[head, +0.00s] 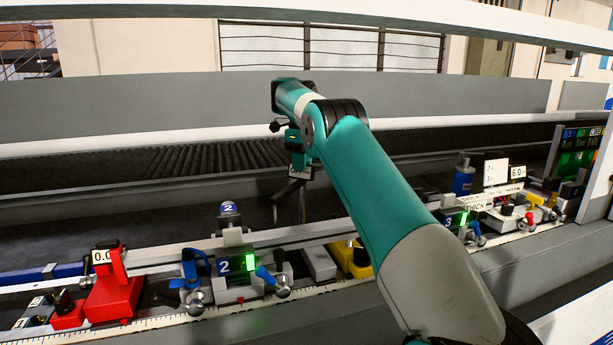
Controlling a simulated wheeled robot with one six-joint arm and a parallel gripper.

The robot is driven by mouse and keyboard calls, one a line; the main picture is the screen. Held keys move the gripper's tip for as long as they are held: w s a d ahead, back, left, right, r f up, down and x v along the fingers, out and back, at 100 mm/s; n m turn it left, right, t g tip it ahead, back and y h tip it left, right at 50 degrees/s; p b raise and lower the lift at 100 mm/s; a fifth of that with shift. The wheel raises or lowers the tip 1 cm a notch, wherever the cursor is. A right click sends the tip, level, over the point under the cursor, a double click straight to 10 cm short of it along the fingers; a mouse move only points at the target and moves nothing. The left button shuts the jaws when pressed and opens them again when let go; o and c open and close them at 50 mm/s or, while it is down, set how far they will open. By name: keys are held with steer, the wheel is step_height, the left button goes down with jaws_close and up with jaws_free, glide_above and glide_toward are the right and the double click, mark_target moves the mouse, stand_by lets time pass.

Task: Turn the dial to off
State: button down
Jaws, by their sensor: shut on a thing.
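My gripper (299,180) hangs down from the teal arm near the middle of the head view, above the profile rail. A dark bent rod (284,194) is at its jaws, and it is shut on this rod. Its fingertips are too small to make out clearly. Which dial the task means is not clear. A black knob (64,300) sits at the far left by small white labels, and another dark knob (507,209) is on the right. My gripper is apart from both. My arm hides part of the bench.
A red stop block (113,295) reading 0.0 stands at left. Clamp unit 2 (235,264) and clamp unit 3 (452,220) show green lights. A blue cylinder (464,180) and a screen panel (580,150) are at right. A roller conveyor (200,160) runs behind.

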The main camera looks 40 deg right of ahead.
stand_by(0.3)
steer(key=shift+r+m+p, duration=0.15)
steer(key=shift+m+p, duration=0.5)
steer(key=shift+m, duration=0.55)
steer(key=shift+m+p, duration=0.35)
steer(key=shift+m, duration=0.85)
steer(key=shift+m+p, duration=0.55)
steer(key=shift+m, duration=0.15)
steer(key=m+p, duration=0.1)
steer(key=m, duration=0.1)
steer(key=shift+m, duration=0.3)
steer(key=c, duration=1)
jaws_free()
